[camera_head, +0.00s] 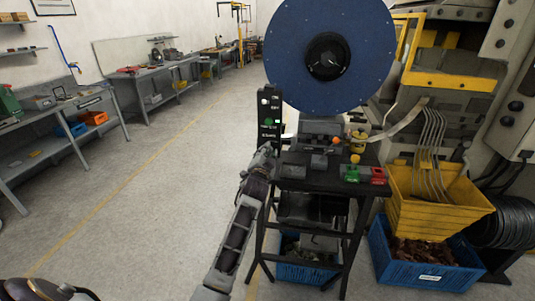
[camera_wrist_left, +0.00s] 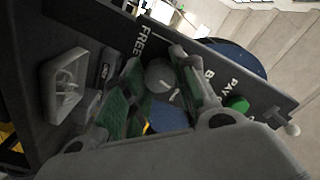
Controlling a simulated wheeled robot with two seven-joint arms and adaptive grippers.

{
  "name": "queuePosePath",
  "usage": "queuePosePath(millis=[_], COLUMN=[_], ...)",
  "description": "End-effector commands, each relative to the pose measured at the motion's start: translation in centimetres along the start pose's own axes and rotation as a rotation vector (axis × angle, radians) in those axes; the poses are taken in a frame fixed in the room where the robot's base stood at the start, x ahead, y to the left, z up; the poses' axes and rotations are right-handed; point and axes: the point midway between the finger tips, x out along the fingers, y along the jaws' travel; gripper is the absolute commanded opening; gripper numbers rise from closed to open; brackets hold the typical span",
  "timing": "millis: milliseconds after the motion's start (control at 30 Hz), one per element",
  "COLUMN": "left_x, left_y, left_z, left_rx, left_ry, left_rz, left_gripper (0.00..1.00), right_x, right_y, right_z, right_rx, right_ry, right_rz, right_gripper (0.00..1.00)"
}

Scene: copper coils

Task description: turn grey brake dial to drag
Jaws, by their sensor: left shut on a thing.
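The black control panel (camera_head: 269,118) stands upright at the left front of the machine, with white lettering and a green light. My left gripper (camera_head: 266,151) is at the panel's lower end and hides the dial in the head view. In the left wrist view, the round grey brake dial (camera_wrist_left: 161,74) with a white pointer mark sits between the green-padded fingers of my left gripper (camera_wrist_left: 160,72), which are shut on it. The lettering FREE and PAY shows on the panel (camera_wrist_left: 262,92) beside it; which label the pointer faces I cannot tell.
A large blue reel (camera_head: 292,42) stands above the black stand (camera_head: 300,186). Green (camera_head: 352,174) and red (camera_head: 378,176) buttons sit to the right. A yellow bin (camera_head: 430,213) and blue crate (camera_head: 425,276) are at the right. The floor to the left is clear.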

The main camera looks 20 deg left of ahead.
Motion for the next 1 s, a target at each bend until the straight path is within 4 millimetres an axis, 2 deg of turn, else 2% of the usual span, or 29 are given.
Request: queuePosePath(millis=[200, 400, 900, 933, 1000], left_x=[-0.02, -0.02, -0.02, -0.02, -0.02], left_y=[0.22, 0.24, 0.29, 0.29, 0.28], left_z=[0.17, 0.22, 0.27, 0.27, 0.26], left_rx=[-0.151, -0.228, -0.253, -0.253, -0.253], left_ry=[-0.005, -0.006, -0.006, -0.006, -0.006], left_rz=[0.004, 0.004, 0.004, 0.004, 0.004], left_gripper=[0.04, 0.04, 0.04, 0.30, 0.39], right_x=[-0.11, -0.17, -0.17, -0.17, -0.17], right_y=[0.04, 0.04, -0.08, -0.11, -0.17], right_z=[0.00, -0.01, -0.05, -0.05, -0.07], right_rx=[0.000, 0.000, 0.001, 0.001, 0.001], right_ry=[0.000, 0.000, 0.000, 0.000, 0.001], right_rz=[0.000, 0.000, -0.001, -0.001, -0.002], right_gripper=[0.00, 0.00, 0.00, 0.00, 0.00])
